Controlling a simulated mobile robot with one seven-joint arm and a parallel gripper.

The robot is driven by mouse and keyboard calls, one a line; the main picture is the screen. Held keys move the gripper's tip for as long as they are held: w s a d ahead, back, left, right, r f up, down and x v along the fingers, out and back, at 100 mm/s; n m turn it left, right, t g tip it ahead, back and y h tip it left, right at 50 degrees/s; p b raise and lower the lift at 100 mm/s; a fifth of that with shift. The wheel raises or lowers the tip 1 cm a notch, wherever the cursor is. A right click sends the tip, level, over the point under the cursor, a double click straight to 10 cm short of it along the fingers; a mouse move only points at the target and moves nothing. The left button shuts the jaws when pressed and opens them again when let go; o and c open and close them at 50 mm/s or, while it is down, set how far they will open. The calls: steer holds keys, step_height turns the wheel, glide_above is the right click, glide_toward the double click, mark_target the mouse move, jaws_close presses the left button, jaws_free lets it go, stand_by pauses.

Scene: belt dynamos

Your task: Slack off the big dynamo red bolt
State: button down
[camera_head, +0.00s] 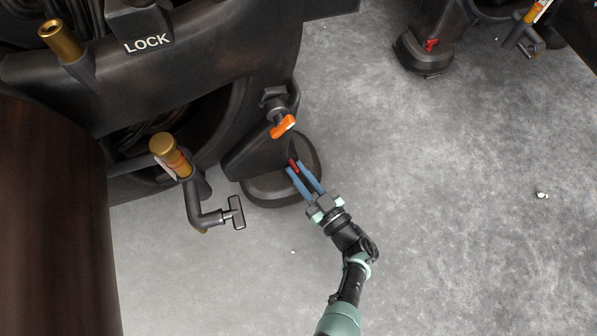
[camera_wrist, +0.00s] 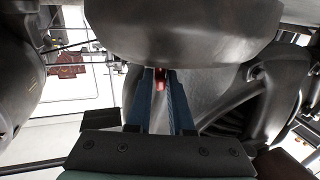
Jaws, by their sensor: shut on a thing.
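The big dynamo (camera_head: 210,70) is a large dark machine filling the upper left of the head view, with LOCK lettered on it. Its red bolt (camera_head: 293,165) shows as a small red piece at the dark round foot (camera_head: 262,190). My gripper (camera_head: 297,167) has its two blue fingers on either side of the red bolt and is shut on it. In the wrist view the red bolt (camera_wrist: 160,78) sits between the fingertips, under a large dark rounded body. The bolt's far end is hidden.
An orange-handled knob (camera_head: 283,126) stands just above the fingers. A brass-topped crank with a T-handle (camera_head: 236,212) is to the left. A smaller dynamo with a red bolt (camera_head: 431,45) is at the upper right. The grey floor (camera_head: 450,200) to the right is mostly clear.

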steer(key=c, duration=0.8)
jaws_free()
steer(key=shift+o, duration=0.2)
steer(key=p+v, duration=0.2)
steer(key=v, duration=1.1)
